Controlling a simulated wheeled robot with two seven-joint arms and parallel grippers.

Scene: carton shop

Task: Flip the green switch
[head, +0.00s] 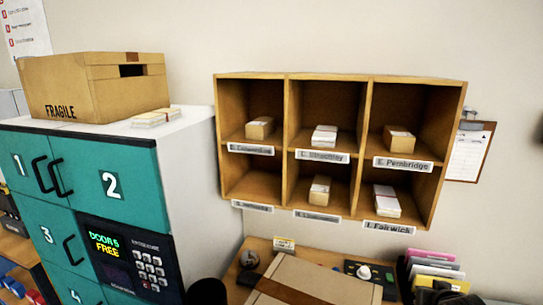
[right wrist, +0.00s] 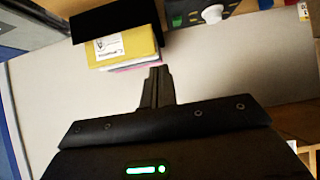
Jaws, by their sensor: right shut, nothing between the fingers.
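A dark control panel (head: 372,274) with a white round knob (head: 363,271) lies at the back of the table in the head view. In the right wrist view the panel (right wrist: 205,8) is at the top edge, partly cut off, with its white knob (right wrist: 212,13) and small green parts (right wrist: 177,21) to the left of the knob. The green parts are too small to tell which is the switch or how it is set. My right gripper (right wrist: 157,75) is shut and empty, apart from the panel. My left gripper is not in view.
A closed brown carton (head: 315,284) lies left of the panel. A rack of coloured folders (head: 437,264) stands to its right; a yellow folder (right wrist: 127,47) shows in the wrist view. Teal lockers (head: 105,180) stand left, and a wooden pigeonhole shelf (head: 285,75) hangs above the table.

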